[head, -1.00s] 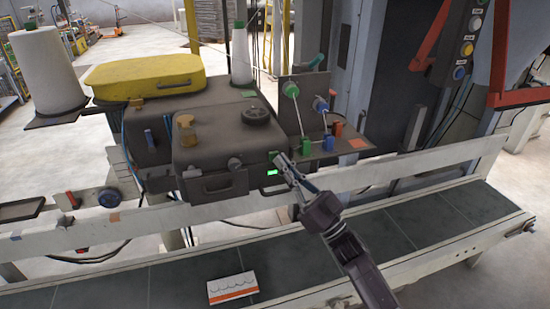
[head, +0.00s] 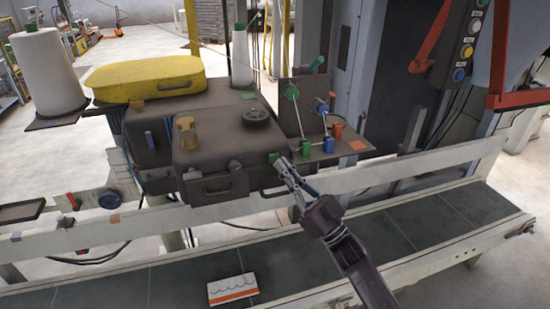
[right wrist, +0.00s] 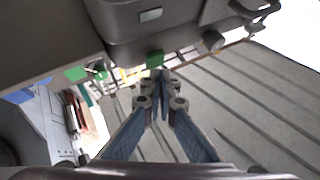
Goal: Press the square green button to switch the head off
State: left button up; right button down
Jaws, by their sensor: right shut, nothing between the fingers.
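The square green button (head: 273,158) is on the front right corner of the dark sewing head (head: 212,135). My right gripper (head: 281,163) is shut and empty, with its fingertips right at the button. In the right wrist view the green button (right wrist: 155,60) lies just beyond the closed fingertips (right wrist: 157,76). They look to be touching or nearly touching; I cannot tell which. No green light glows on the head's front below the button. My left gripper is not in view.
Green and blue thread guides (head: 305,145) stand on a bracket right of the button. A pale rail (head: 350,180) and a dark conveyor (head: 410,220) run below. A white and orange packet (head: 232,289) lies on the conveyor. A yellow cover (head: 146,76) tops the head.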

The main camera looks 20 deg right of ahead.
jog(key=shift+s, duration=0.2)
jog(key=shift+s+d+p, duration=0.15)
jog(key=shift+s+p, duration=1.3)
jog(key=shift+s, duration=1.5)
